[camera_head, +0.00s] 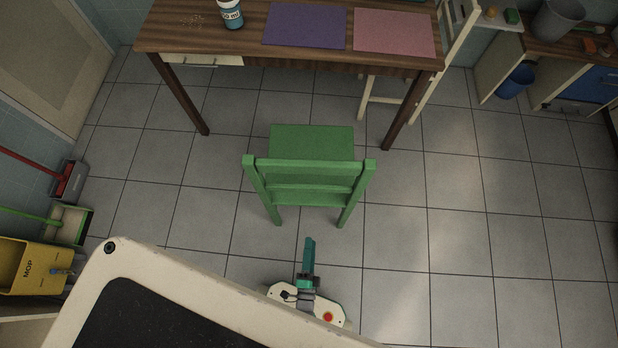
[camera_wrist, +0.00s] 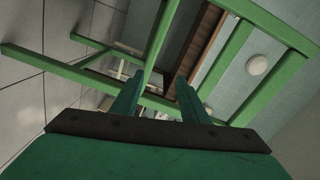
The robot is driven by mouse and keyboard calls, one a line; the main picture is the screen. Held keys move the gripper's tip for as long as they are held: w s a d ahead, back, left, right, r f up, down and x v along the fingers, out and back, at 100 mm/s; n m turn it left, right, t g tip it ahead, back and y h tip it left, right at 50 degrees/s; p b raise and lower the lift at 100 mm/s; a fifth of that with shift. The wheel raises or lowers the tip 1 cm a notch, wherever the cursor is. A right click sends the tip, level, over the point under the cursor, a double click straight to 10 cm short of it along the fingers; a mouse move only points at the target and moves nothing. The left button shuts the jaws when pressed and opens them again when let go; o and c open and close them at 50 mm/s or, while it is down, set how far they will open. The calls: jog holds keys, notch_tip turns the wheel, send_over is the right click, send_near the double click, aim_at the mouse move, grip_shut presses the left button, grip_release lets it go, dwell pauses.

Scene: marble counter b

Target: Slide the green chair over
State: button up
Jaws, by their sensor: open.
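The green chair (camera_head: 310,190) stands upright on the tiled floor in the head view, with its backrest toward me and its seat (camera_head: 311,142) toward the wooden table. My gripper (camera_head: 309,242) is just in front of the chair's back side, low and apart from it as far as the head view shows. The green chair's legs and rails (camera_wrist: 228,72) fill the wrist view ahead of and around the fingers. I cannot tell whether a finger touches a rail.
The wooden table (camera_head: 300,64) stands beyond the chair, with a purple mat (camera_head: 305,25), a pink mat (camera_head: 394,32) and a bottle (camera_head: 231,14). A cream chair (camera_head: 436,70) is at its right. A yellow mop bucket (camera_head: 30,268) is at left. Floor (camera_head: 480,240) at right is clear.

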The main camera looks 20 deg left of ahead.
aim_at(309, 203)
jog(key=w+a+f, duration=0.1)
jog(key=w+a, duration=0.1)
jog(key=w, duration=0.3)
jog(key=w+a+m, duration=0.1)
jog(key=w+a, duration=0.1)
jog(key=w, duration=0.4)
jog(key=w+a+f+m+y, duration=0.1)
jog(key=w+a, duration=0.2)
jog(key=w, duration=0.2)
jog(key=shift+w+f, duration=0.25)
jog(key=shift+f, duration=0.05)
grip_shut()
dwell(1.0)
